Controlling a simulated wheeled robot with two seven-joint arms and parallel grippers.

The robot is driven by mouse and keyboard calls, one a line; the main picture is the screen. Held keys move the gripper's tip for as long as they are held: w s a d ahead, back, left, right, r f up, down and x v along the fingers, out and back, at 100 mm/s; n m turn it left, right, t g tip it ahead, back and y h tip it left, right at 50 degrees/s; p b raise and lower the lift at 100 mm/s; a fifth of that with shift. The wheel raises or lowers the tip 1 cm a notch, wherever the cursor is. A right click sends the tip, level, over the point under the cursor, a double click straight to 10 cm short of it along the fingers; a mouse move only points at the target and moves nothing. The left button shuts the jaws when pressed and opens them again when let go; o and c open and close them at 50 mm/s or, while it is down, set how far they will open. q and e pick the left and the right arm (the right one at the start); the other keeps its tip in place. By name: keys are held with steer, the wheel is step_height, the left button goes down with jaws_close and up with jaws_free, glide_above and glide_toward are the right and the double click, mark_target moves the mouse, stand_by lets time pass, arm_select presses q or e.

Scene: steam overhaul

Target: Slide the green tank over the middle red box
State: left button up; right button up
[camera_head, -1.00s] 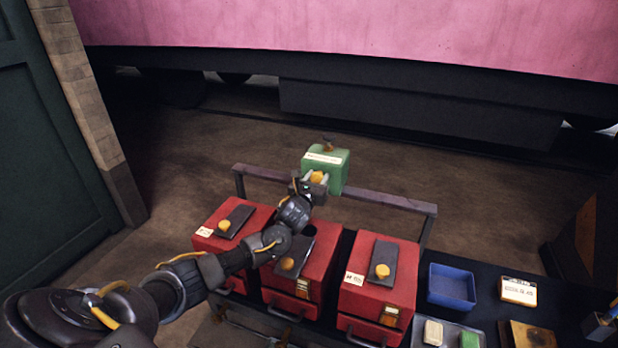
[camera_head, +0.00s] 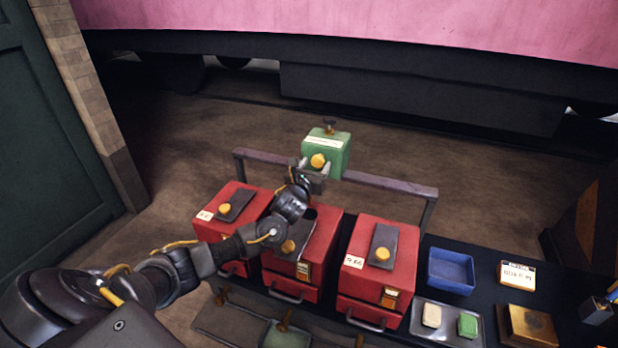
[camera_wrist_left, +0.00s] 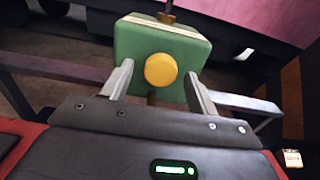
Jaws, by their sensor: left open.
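The green tank (camera_head: 336,158), with a yellow knob (camera_head: 318,160) on its near face and a pale label, is at the dark rail behind the red boxes. I cannot tell what bears it. The middle red box (camera_head: 322,235) has a dark plate and a yellow knob on top; my left arm covers part of it. My left gripper (camera_head: 313,172) is open in front of the tank, beyond the middle box. In the left wrist view its fingers (camera_wrist_left: 160,84) stand apart on both sides of the tank's knob (camera_wrist_left: 160,70), apparently not gripping it. My right gripper is not in view.
Similar red boxes stand left (camera_head: 255,205) and right (camera_head: 398,240) of the middle one. The rail (camera_head: 385,184) runs behind them. A blue tray (camera_head: 451,286), a label block (camera_head: 517,274) and a grey tray (camera_head: 462,338) with small blocks lie on the right. Open floor lies behind.

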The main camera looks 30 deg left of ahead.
arm_select(q)
steer(key=b+v, duration=0.1)
steer(key=v, duration=0.7)
